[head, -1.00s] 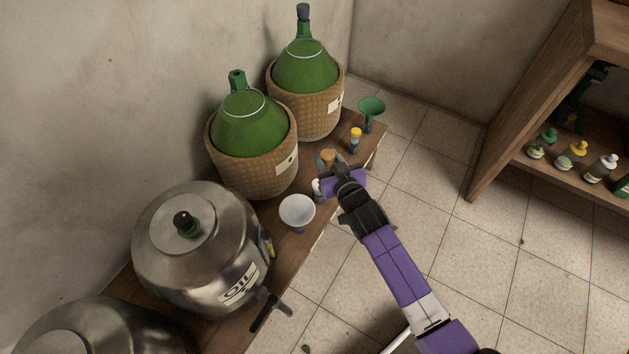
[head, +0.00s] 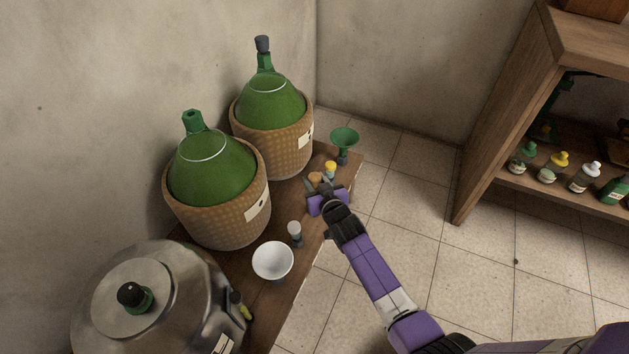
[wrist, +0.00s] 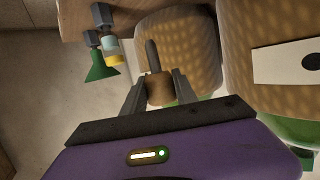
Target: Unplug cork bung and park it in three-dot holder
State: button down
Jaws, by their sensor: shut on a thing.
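My gripper (head: 317,185) is shut on the tan cork bung (head: 315,178), above or at the bench near its far end. In the wrist view the cork bung (wrist: 159,88) sits between the two fingertips, with a grey rod next to it; I cannot tell if that rod belongs to the bung. The nearer green demijohn (head: 212,165) has an open neck. The farther demijohn (head: 270,103) has a dark stopper in its neck. A yellow-topped piece (head: 330,169) stands just behind my gripper. No three-dot marking is legible.
A green funnel (head: 344,139) stands at the bench's far end. A white-topped piece (head: 295,230) and a white bowl (head: 273,260) stand nearer, beside a steel drum (head: 150,310). A wooden shelf (head: 500,125) with bottles is at the right. The floor between is clear.

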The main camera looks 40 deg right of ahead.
notch_tip(320, 180, down, 6)
jog(key=b, duration=0.5)
jog(key=shift+r+b, duration=0.1)
jog(key=shift+b, duration=0.25)
jog(key=shift+f+b, duration=2.3)
jog(key=shift+b, duration=0.15)
dwell(1.4)
jog(key=c, duration=0.9)
grip_release()
jog(key=shift+p+v, duration=0.6)
jog(key=shift+v, duration=3.3)
jog(key=shift+r, duration=0.15)
